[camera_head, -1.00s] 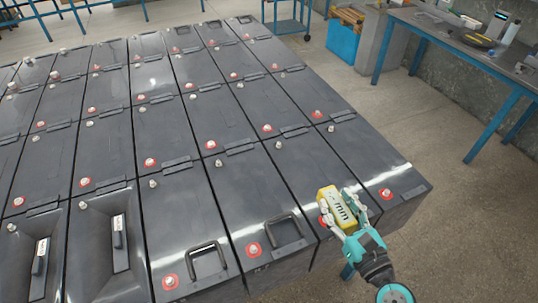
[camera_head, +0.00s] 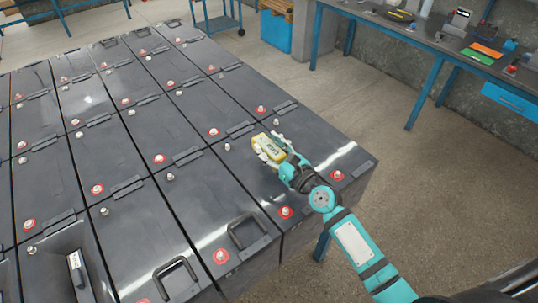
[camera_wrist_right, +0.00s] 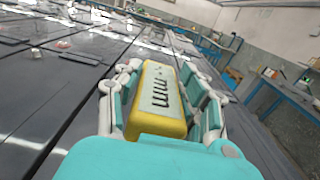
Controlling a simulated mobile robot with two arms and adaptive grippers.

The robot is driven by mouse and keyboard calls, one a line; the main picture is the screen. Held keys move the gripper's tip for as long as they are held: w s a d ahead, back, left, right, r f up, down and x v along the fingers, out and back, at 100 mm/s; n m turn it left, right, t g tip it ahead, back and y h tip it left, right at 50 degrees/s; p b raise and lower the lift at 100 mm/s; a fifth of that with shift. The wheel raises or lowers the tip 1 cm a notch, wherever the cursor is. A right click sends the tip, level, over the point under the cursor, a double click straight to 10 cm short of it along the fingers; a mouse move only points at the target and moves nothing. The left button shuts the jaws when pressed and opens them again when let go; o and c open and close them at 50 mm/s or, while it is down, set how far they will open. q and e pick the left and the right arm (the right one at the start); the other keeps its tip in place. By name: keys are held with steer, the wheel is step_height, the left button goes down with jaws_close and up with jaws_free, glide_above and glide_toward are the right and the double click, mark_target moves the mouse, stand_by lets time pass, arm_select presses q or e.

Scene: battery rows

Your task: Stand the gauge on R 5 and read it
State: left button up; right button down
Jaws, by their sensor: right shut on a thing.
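The gauge (camera_head: 268,148) is a small yellow block with a pale face marked "mm". My right gripper (camera_head: 272,147) is shut on it, with fingers along both sides. In the head view it is over the dark batteries, near the far end of a front-row battery (camera_head: 245,182). I cannot tell whether the gauge touches the battery top. The right wrist view shows the gauge (camera_wrist_right: 158,100) between the fingers, its lettered face visible. No label marking R 5 is readable. My left gripper is not in view.
Several rows of batteries with red-ringed terminals (camera_head: 286,212) and pale bolts fill the left and middle. Black handles (camera_head: 248,231) stand up on some front batteries. A blue-legged workbench (camera_head: 440,40) stands at the right back. Open floor (camera_head: 420,180) lies right of the batteries.

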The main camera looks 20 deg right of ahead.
step_height(320, 180, down, 3)
steer(key=shift+r+b, duration=0.1)
steer(key=shift+b, duration=0.7)
steer(key=shift+f, duration=0.35)
steer(key=shift+f+b, duration=0.2)
steer(key=shift+b, duration=0.15)
steer(key=c, duration=0.8)
jaws_free()
steer(key=shift+o, duration=0.2)
